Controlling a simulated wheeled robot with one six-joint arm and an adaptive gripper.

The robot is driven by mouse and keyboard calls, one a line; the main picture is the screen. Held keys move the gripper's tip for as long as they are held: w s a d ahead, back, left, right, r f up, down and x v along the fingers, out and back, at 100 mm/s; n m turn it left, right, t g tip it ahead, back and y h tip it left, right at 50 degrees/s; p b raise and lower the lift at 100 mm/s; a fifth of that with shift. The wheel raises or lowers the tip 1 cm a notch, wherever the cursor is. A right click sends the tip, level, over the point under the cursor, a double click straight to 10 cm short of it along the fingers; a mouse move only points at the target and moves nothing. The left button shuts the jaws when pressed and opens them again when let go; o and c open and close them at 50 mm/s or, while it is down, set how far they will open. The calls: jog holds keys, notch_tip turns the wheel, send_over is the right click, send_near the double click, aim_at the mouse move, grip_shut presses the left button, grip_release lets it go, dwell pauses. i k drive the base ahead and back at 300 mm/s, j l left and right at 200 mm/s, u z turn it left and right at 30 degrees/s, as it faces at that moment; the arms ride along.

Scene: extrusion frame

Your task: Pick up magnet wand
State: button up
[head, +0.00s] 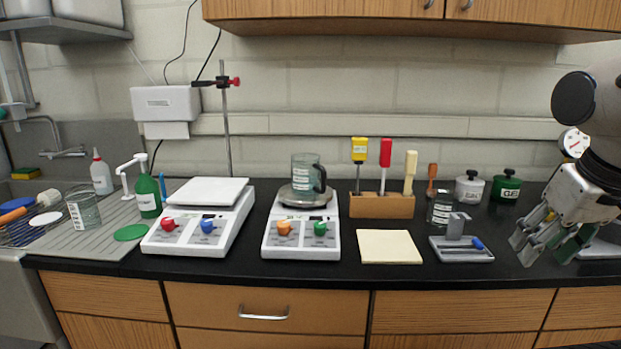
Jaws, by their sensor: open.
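I cannot tell for sure which item is the magnet wand. A wooden block (383,206) holds upright tools with a yellow handle (359,148), a red handle (385,152) and a cream handle (410,163). A brown-handled tool (432,176) stands just right of the block. A small grey tray (462,255) holds a grey upright piece and a slim item with a blue end (477,243). My gripper (543,250) is open and looks empty at the right of the counter. It is to the right of the tray and apart from it.
A glass jar (440,208) stands behind the tray, with white (469,187) and green (506,186) pots beyond it. A cream pad (389,246) lies left of the tray. A hotplate (301,236) carries a glass beaker. The front counter edge is mostly clear.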

aim_at(386, 144)
jog(key=i+j+z, duration=0.15)
jog(key=j, duration=1.45)
jog(key=k, duration=0.05)
